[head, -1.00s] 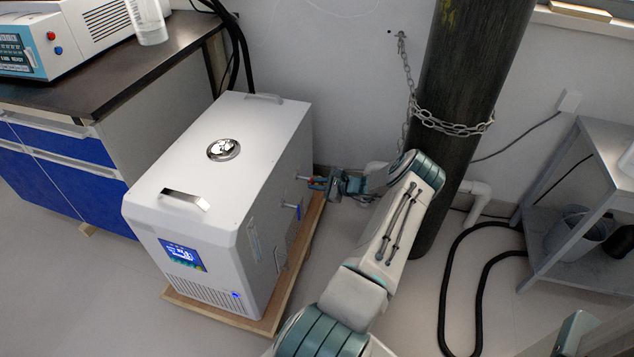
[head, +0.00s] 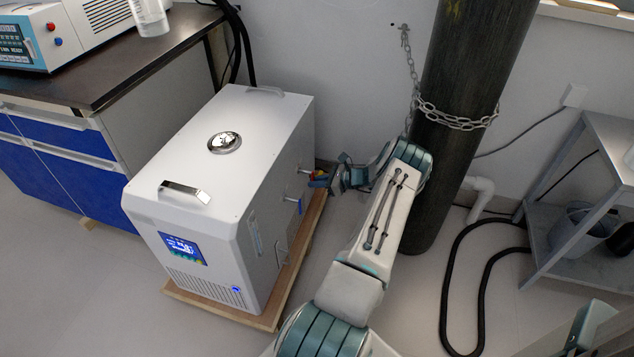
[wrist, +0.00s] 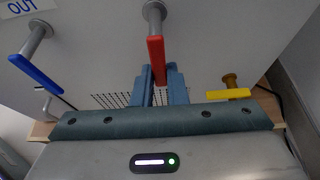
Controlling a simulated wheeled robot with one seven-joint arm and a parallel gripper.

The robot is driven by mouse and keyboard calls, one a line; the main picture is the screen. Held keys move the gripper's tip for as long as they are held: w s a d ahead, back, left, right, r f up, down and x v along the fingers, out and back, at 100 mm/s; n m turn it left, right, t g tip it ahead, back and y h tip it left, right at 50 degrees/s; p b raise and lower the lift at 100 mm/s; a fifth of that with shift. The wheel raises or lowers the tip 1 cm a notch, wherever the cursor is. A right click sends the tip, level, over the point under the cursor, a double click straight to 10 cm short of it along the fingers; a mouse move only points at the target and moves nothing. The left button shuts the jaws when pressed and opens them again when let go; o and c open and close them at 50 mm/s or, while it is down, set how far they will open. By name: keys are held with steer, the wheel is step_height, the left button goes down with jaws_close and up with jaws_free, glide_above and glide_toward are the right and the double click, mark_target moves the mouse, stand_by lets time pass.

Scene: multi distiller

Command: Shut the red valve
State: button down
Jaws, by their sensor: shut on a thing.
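The red valve (wrist: 155,48) is a red lever on a grey pipe stub on the side of the white chiller box (head: 225,150). In the wrist view its lever points toward my gripper (wrist: 160,82), whose blue fingers are closed around the lever's lower end. In the head view my gripper (head: 322,178) is at the box's right side, with a small bit of red showing beside the fingers. The fingers partly hide the lever's end.
A blue valve lever (wrist: 36,74) is left of the gripper and a yellow lever (wrist: 228,94) right. A black cylinder (head: 455,120) with a chain stands behind my arm. A black hose (head: 447,275) and a grey shelf (head: 570,200) are at right.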

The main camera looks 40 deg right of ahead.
steer(key=c, duration=1.4)
jaws_free()
steer(key=shift+c, duration=0.2)
steer(key=shift+s, duration=0.1)
steer(key=p+v, duration=0.3)
steer(key=v, duration=1)
steer(key=shift+s+d, duration=0.15)
steer(key=shift+s, duration=0.15)
steer(key=shift+w+r, duration=0.1)
